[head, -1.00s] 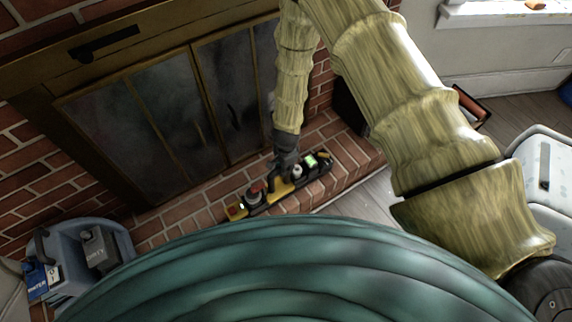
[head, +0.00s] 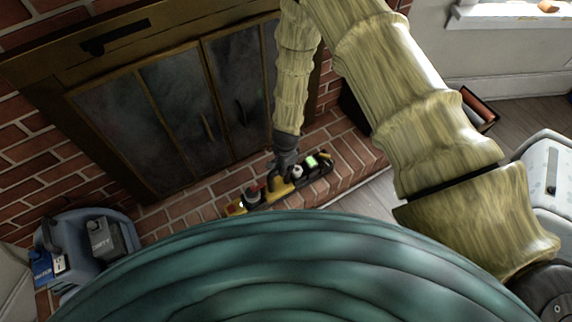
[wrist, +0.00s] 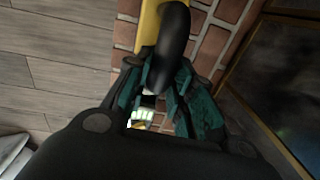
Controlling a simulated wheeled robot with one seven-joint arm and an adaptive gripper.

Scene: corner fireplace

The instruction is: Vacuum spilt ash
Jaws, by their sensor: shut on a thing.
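My gripper (head: 284,170) reaches down over the brick hearth (head: 205,212) in front of the fireplace. It is shut on the black handle (wrist: 172,45) of a long yellow-and-black carrier (head: 284,190). In the head view the carrier bears small items, among them a red round one, a white-topped one and a lit green panel. I cannot tell whether the carrier touches the bricks. In the wrist view the dark green finger pads lie on both sides of the handle, with a yellow part beyond. I cannot make out any ash or name a vacuum for certain.
Glass fireplace doors (head: 180,105) stand closed behind the hearth. A blue-grey machine (head: 112,222) with labels, one reading "DIRTY", stands at the left. A dark box (head: 478,108) and a white bin (head: 545,180) are at the right. Grey plank floor (wrist: 50,75) lies before the hearth.

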